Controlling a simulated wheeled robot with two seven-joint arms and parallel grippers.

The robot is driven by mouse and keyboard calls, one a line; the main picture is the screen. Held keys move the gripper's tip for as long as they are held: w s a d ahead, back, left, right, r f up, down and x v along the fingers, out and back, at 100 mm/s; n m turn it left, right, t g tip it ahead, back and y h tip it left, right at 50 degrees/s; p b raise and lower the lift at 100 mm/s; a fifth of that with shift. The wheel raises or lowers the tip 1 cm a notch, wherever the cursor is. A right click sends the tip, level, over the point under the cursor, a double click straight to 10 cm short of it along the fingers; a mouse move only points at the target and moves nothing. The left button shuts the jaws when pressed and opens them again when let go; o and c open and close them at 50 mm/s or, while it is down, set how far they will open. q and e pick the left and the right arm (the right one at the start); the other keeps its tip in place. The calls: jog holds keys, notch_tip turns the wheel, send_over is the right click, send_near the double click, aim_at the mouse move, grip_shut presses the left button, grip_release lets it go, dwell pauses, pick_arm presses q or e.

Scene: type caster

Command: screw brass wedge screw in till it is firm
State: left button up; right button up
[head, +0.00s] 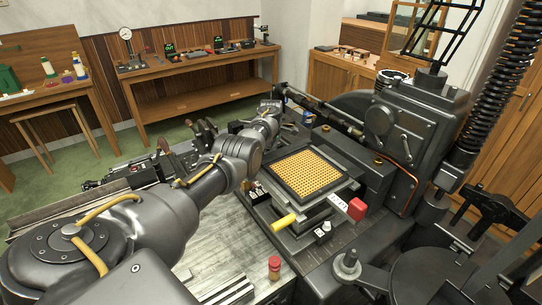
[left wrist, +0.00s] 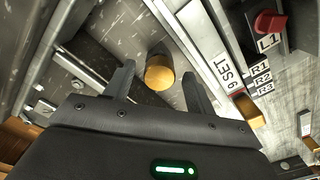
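In the left wrist view a round brass-coloured head (left wrist: 158,73), which looks like the wedge screw, shows between the fingertips of my left gripper (left wrist: 157,78). The two dark fingers stand apart, with a visible gap on each side of the brass head, so the gripper is open and holds nothing. How deep the screw sits is hidden. In the head view my left arm reaches from the lower left to the back of the machine, and its gripper (head: 270,108) is too small and dark there to make out. My right gripper is not in view.
In the head view the brass-grid matrix case (head: 310,172), a yellow handle (head: 284,222) and a red block (head: 356,209) sit near the arm. Dark machine parts crowd the right.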

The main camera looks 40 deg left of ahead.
pick_arm(q)
jog(key=c, duration=0.9)
jog(key=shift+c, duration=0.2)
jog(key=shift+m, duration=0.3)
jog(key=m+p, duration=0.1)
jog(key=m, duration=0.2)
jog(key=shift+m, duration=0.3)
jog(key=m, duration=0.5)
jog(key=shift+m+p, duration=0.3)
jog(key=shift+p, duration=0.05)
jog(key=m, duration=0.3)
jog(key=shift+m, duration=0.3)
jog(key=m, duration=0.2)
jog(key=shift+m, duration=0.3)
jog(key=m+b, duration=0.1)
jog(key=m, duration=0.4)
jog(key=shift+a+m, duration=0.1)
jog(key=shift+m, duration=0.3)
jog(key=shift+w+r, duration=0.1)
